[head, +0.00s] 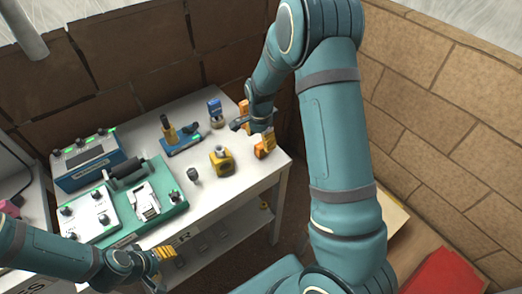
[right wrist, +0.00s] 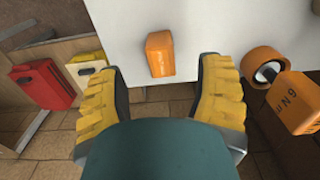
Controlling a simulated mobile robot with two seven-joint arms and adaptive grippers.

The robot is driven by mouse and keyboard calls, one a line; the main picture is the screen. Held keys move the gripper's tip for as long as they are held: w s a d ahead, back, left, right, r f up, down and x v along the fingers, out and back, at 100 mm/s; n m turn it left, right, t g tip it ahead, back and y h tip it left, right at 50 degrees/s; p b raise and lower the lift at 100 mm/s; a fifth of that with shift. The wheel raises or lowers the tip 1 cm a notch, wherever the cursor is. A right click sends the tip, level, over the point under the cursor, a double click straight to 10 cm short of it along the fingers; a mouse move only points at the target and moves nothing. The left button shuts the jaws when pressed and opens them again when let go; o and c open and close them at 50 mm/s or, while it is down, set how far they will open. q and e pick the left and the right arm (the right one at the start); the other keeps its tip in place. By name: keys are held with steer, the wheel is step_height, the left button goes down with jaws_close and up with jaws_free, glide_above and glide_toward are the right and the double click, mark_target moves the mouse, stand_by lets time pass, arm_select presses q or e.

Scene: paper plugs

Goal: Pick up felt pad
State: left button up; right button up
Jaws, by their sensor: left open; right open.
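An orange block with rounded edges (right wrist: 160,53) lies on the white table top near its edge; it is the likeliest felt pad, though its material cannot be told. In the right wrist view it sits between and beyond the fingers of my right gripper (head: 254,127), which is open and empty above the table's right end. In the head view I cannot tell the block apart from the orange-yellow fingers. My left gripper (head: 162,255) is open and empty, low in front of the table, away from the block.
A yellow block with a grey knob (head: 222,160) stands near the right gripper. The white table (head: 237,183) also holds a blue stamp (head: 215,112), a blue-based tool (head: 182,142), a small dark knob (head: 193,174), a green device (head: 175,210) and a blue box (head: 90,160). Brick walls stand behind and right.

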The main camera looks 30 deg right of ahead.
mark_target(261, 145)
steer(key=shift+w+d+f, duration=0.1)
steer(key=shift+d+f, duration=0.05)
steer(key=shift+f, duration=2.85)
steer(key=c, duration=1.1)
